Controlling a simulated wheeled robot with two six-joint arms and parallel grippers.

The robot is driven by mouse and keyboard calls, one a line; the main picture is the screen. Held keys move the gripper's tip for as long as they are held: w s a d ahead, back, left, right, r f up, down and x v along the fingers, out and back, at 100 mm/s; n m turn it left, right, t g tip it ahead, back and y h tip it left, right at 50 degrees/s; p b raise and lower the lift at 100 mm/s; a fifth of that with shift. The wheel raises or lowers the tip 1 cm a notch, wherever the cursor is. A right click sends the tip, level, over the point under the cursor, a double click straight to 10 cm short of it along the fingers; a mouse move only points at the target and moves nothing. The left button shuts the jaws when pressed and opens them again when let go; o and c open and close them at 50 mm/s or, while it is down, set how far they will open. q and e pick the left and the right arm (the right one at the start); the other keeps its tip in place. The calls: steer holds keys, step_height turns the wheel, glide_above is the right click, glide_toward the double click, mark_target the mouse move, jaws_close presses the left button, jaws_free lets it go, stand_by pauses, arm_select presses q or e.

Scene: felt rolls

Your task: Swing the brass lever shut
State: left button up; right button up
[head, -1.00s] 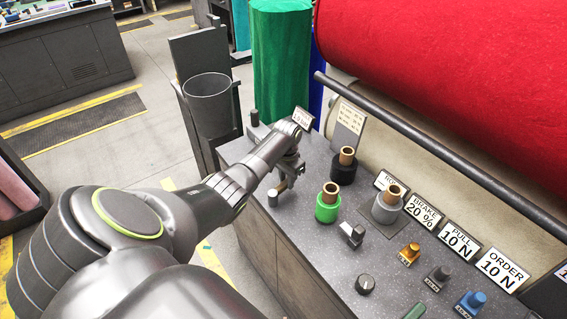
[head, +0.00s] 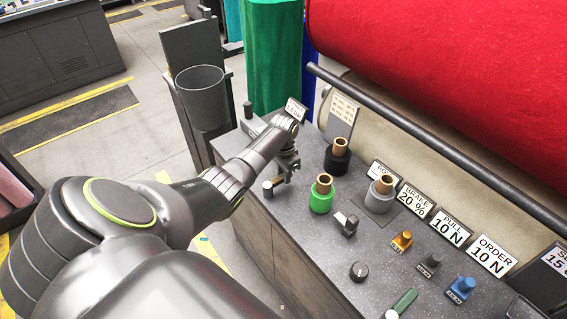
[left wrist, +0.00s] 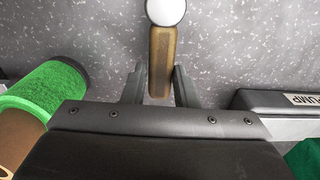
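The brass lever (left wrist: 161,62) shows in the left wrist view as a short brass bar with a pale round cap at its far end. In the head view it shows small (head: 278,182) at the near left edge of the grey console top, partly hidden by my gripper. My left gripper (head: 285,174) reaches down over it. My right gripper is in neither view.
A green spool (head: 321,197), a black spool (head: 337,156) and a grey spool (head: 381,194) stand on the console (head: 310,255) to the right. A dark bin (head: 201,97) stands behind. A red felt roll (head: 450,70) hangs above a dark bar (head: 430,140).

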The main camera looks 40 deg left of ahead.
arm_select(q)
steer(key=o, duration=0.4)
steer(key=shift+c, duration=0.2)
steer(key=shift+r, duration=0.55)
step_height(320, 180, up, 16)
steer(key=b, duration=0.1)
steer(key=shift+r+b, duration=0.2)
steer(key=shift+b, duration=0.15)
